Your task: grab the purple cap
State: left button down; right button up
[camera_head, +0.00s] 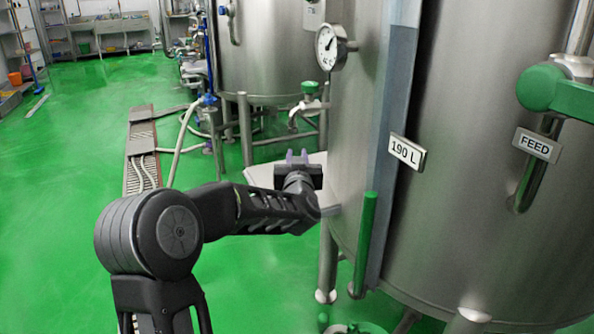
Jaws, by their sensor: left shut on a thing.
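My left gripper (298,160) is at the middle of the view, beside the large steel tank and over a small white shelf. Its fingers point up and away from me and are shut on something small. A purple-grey tint shows at the fingertips, but the purple cap cannot be made out clearly there; the gripper hides most of what is held. My right gripper is not in view.
The large steel tank (460,220) fills the right side, with a green handle bar (366,245) and a dial gauge (331,47). The white shelf (262,177) is close to the gripper. A floor drain channel (141,150) runs at left; green floor (60,200) is open there.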

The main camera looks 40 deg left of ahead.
pick_arm(q)
jog(key=shift+r, duration=0.65)
